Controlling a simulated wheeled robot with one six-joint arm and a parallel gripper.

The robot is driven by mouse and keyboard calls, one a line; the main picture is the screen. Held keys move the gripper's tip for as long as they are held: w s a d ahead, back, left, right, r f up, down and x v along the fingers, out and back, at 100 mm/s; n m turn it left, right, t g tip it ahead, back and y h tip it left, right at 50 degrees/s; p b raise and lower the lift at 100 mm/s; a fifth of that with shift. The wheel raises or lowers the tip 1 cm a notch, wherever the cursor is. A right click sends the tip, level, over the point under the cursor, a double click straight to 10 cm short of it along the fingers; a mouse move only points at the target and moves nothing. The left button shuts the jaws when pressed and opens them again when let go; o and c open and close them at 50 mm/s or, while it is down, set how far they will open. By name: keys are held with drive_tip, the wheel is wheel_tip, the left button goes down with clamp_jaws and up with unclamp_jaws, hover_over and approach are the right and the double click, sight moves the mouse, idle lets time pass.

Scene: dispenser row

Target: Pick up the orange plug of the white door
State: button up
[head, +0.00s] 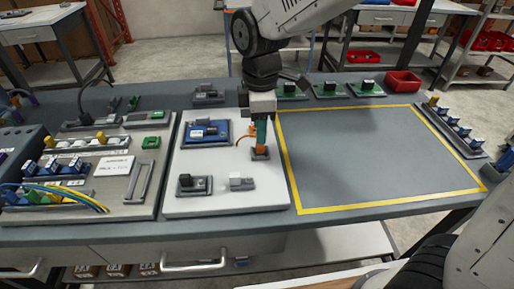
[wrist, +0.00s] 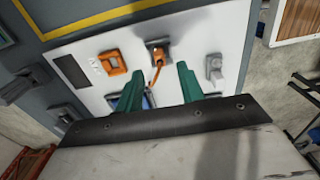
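The white door (head: 225,200) is a white panel lying on the grey bench. The orange plug (head: 259,152) sits in a small grey holder near its right edge. In the wrist view the orange plug (wrist: 157,52) is just past my fingertips, with its orange cord trailing back between them. My gripper (head: 262,138) points down directly over the plug in the head view and partly hides it. In the wrist view my gripper's green fingers (wrist: 160,72) are apart with nothing held between them. I cannot tell whether they touch the plug.
A crowded grey panel (head: 75,204) is at left. A clear yellow-bordered area (head: 370,150) is at right. A red bin (head: 403,82) stands behind it.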

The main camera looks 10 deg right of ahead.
wheel_tip(320, 180, down, 5)
drive_tip(key=shift+r, duration=0.1)
clamp_jaws()
drive_tip(key=shift+r, duration=0.2)
drive_tip(key=shift+r, duration=0.25)
wheel_tip(320, 180, up, 3)
drive_tip(key=shift+s, duration=0.1)
drive_tip(key=s+d, duration=0.2)
drive_tip(key=s, duration=0.5)
drive_tip(key=s+d+r, duration=0.1)
drive_tip(key=s+d, duration=0.1)
drive_tip(key=s, duration=0.6)
drive_tip(key=shift+d, duration=0.3)
